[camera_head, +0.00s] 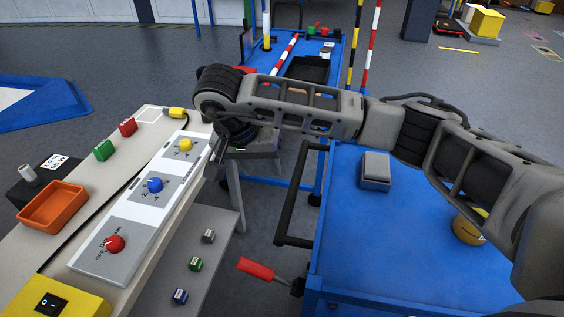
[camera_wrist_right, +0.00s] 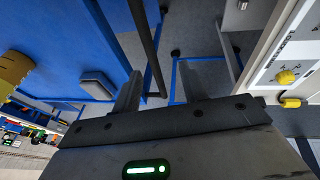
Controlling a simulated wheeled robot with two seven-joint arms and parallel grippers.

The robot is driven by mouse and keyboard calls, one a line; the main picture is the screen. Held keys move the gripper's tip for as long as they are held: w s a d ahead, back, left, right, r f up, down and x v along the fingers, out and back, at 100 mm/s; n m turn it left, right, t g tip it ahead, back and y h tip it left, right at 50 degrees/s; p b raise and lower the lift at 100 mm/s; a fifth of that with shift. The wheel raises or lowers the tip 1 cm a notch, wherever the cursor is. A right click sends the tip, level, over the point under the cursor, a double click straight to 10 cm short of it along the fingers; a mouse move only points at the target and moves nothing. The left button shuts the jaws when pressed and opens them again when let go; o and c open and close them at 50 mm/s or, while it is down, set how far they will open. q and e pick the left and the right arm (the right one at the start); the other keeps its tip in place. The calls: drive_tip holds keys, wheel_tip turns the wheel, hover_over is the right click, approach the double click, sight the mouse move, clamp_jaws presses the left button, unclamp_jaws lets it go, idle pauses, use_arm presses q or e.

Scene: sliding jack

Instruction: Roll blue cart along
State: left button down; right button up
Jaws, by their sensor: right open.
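The blue cart (camera_head: 400,255) stands at the lower right, with a flat blue top and a black bar handle (camera_head: 284,205) on its left side. My right gripper (camera_head: 257,168) points down between the control bench and the cart, left of the handle's far end. Its fingers are largely hidden in the head view. In the right wrist view the gripper (camera_wrist_right: 162,92) is open, with the handle (camera_wrist_right: 146,45) running toward the gap between the fingers. I cannot tell whether the fingers reach around it. The cart (camera_wrist_right: 65,45) shows at upper left there. My left gripper is out of view.
A grey block (camera_head: 375,168) and a yellow round item (camera_head: 468,230) sit on the cart. A red-handled lever (camera_head: 256,268) juts from its near corner. The control bench (camera_head: 120,245) with knobs stands left. Another blue cart (camera_head: 330,105) stands beyond. Grey floor lies between.

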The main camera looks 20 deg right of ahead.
sight(293, 182)
drive_tip(key=shift+t+h, duration=0.3)
drive_tip(key=shift+h, duration=0.3)
drive_tip(key=d+x, duration=0.1)
drive_tip(key=x, duration=0.4)
drive_tip(key=w+r+x, duration=0.1)
drive_tip(key=x, duration=0.4)
drive_tip(key=d+x, duration=0.1)
drive_tip(key=x, duration=0.4)
drive_tip(key=shift+w+d+r, duration=0.15)
drive_tip(key=shift+w+d, duration=0.25)
clamp_jaws()
